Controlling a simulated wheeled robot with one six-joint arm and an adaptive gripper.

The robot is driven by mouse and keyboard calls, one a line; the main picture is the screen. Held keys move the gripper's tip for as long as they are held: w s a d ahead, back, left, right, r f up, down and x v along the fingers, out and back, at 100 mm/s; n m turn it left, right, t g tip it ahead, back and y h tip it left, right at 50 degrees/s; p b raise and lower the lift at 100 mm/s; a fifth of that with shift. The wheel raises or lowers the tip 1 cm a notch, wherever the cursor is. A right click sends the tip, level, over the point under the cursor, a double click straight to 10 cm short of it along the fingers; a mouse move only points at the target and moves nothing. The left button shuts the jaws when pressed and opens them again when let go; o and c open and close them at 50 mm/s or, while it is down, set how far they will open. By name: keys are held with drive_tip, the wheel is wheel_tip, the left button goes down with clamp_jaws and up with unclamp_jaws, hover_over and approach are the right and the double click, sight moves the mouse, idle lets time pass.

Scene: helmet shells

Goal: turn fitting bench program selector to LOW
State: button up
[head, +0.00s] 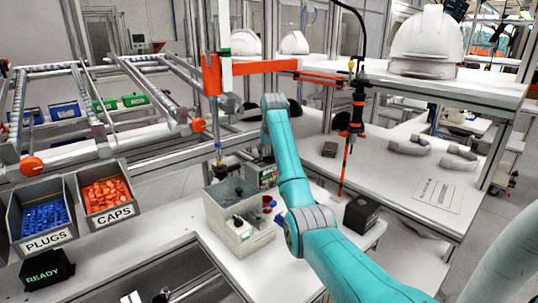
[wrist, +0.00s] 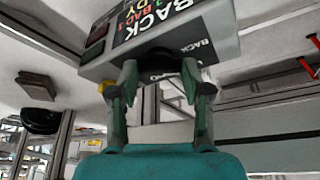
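In the wrist view a grey control box (wrist: 225,40) has a dark panel with coloured lettering, including BACK, and small red and green parts at its left. A dark round knob (wrist: 160,64) is on its near face. My gripper (wrist: 160,72) has one finger on each side of this knob. Whether the fingers press on it is unclear, and the knob's pointer and any LOW mark cannot be made out. In the head view my gripper is not clearly visible. A small grey box with a dark panel (head: 264,174) stands beside my arm, partly covered.
A grey divided bin (head: 240,240) with small parts stands left of my arm. Blue PLUGS (head: 43,216) and orange CAPS (head: 107,195) bins are at the left. A black box (head: 362,213) stands right of my arm. A white helmet shell (head: 427,40) is on the upper shelf.

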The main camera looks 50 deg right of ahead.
drive_tip(key=c, duration=0.5)
drive_tip(key=m+g, duration=0.1)
drive_tip(key=m, duration=0.2)
drive_tip(key=shift+w+a+h, duration=0.1)
drive_tip(key=shift+w+h, duration=0.05)
drive_tip(key=shift+h, duration=0.25)
drive_tip(key=shift+w+m+g+h, duration=0.1)
drive_tip(key=shift+m+g+h, duration=0.45)
drive_tip(key=shift+m, duration=1.65)
drive_tip(key=shift+m+g+y, duration=0.25)
drive_tip(key=shift+m+g, duration=0.05)
drive_tip(key=shift+g, duration=0.05)
drive_tip(key=o, duration=1.2)
drive_tip(key=shift+c, duration=0.2)
